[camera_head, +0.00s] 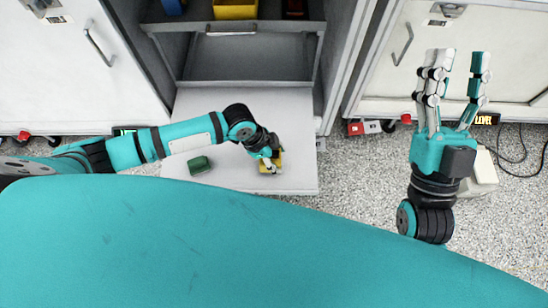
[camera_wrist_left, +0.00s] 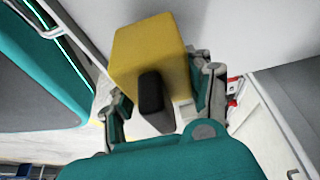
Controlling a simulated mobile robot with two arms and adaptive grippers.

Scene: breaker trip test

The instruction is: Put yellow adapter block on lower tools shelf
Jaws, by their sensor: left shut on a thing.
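The yellow adapter block (camera_wrist_left: 155,50), with a black knob on one face, is held between the fingers of my left gripper (camera_wrist_left: 160,100). In the head view the block (camera_head: 277,160) shows partly behind my left gripper (camera_head: 268,160), above a white panel in front of the open cabinet. The gap below the block cannot be judged. The lower grey shelf (camera_head: 215,62) of the cabinet lies beyond, below a shelf holding several items. My right gripper (camera_head: 457,75) is open and empty at the right, fingers pointing away from me.
A green block (camera_head: 199,165) lies on the white panel (camera_head: 300,150), left of my left gripper. A yellow bin (camera_head: 235,9) stands on the upper shelf. Closed white cabinets (camera_head: 60,80) flank the opening. A cable (camera_head: 515,145) lies on the speckled floor at right.

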